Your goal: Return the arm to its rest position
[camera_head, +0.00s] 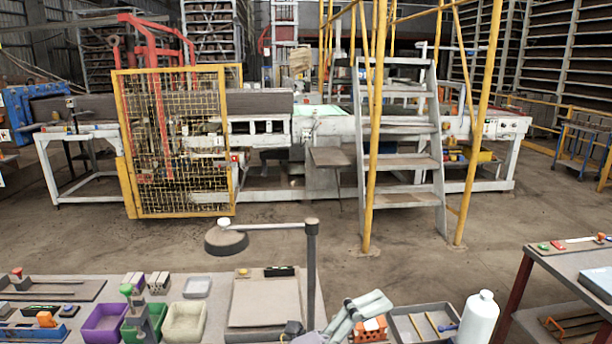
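A pale grey jointed piece (358,312), which looks like my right gripper, is low in the head view, right of centre. It slants up to the right, just above an orange hollow brick (371,329) that it partly covers. Whether it touches the brick or is open or shut does not show. A small dark grey upright piece (141,318) stands among the bins at lower left. I cannot tell whether it is my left gripper or a tool. No brick shows held there.
The front table holds a purple bin (103,323), a grey board (264,300), a lamp-like post (312,265), a grey tray (402,318) and a white bottle (480,318). Another table (560,262) stands at right. Open floor (420,270) lies behind, before yellow-railed stairs (402,160).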

